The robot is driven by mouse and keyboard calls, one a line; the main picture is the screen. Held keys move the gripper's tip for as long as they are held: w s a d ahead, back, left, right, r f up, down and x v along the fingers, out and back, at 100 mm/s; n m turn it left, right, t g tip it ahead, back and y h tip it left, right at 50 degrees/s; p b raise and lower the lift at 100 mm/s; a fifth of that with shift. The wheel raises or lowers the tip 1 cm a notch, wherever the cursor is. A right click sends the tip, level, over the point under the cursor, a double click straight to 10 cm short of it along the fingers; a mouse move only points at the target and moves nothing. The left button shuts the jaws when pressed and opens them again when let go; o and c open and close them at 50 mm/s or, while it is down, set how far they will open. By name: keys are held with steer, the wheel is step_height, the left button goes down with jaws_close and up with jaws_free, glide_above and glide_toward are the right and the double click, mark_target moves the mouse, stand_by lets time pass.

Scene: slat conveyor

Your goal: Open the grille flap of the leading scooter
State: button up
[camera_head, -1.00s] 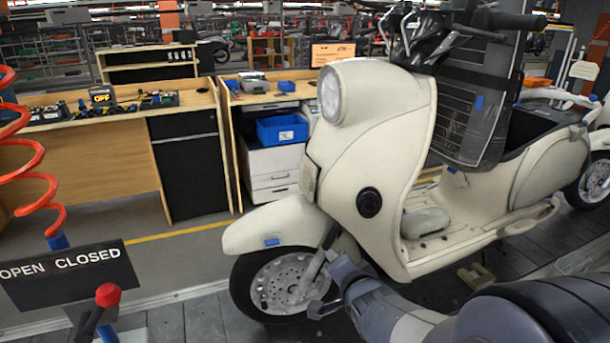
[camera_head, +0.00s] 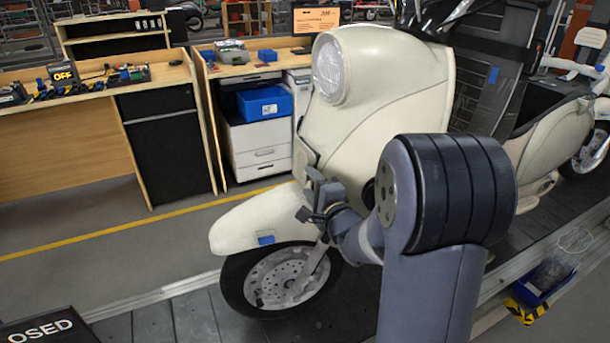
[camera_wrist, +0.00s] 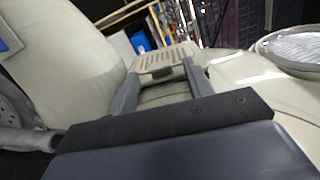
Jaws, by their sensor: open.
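The leading scooter (camera_head: 395,75) is cream, with a round headlight (camera_head: 328,68), and stands on the slat conveyor. The grille flap (camera_head: 302,155) shows edge-on at the front of its leg shield in the head view. In the wrist view the grille flap (camera_wrist: 165,62) is a cream slotted panel with a small lip on its near edge. My gripper (camera_wrist: 160,76) is open and empty, its two fingers on either side of that lip. In the head view my gripper (camera_head: 308,195) is just below the flap, above the front fender. I cannot tell whether it touches the flap.
The front fender (camera_head: 265,222) lies close below my gripper. Behind the conveyor stand a workbench (camera_head: 70,150) and a drawer unit with a blue bin (camera_head: 265,103). A sign (camera_head: 50,332) is at the lower left. A blue crate (camera_head: 540,285) is at the lower right.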

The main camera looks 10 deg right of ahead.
mark_target(307, 180)
steer(key=shift+w+a, duration=0.2)
steer(key=shift+w, duration=0.75)
steer(key=shift+w+a, duration=0.2)
steer(key=shift+w, duration=0.75)
steer(key=shift+c, duration=0.3)
jaws_close()
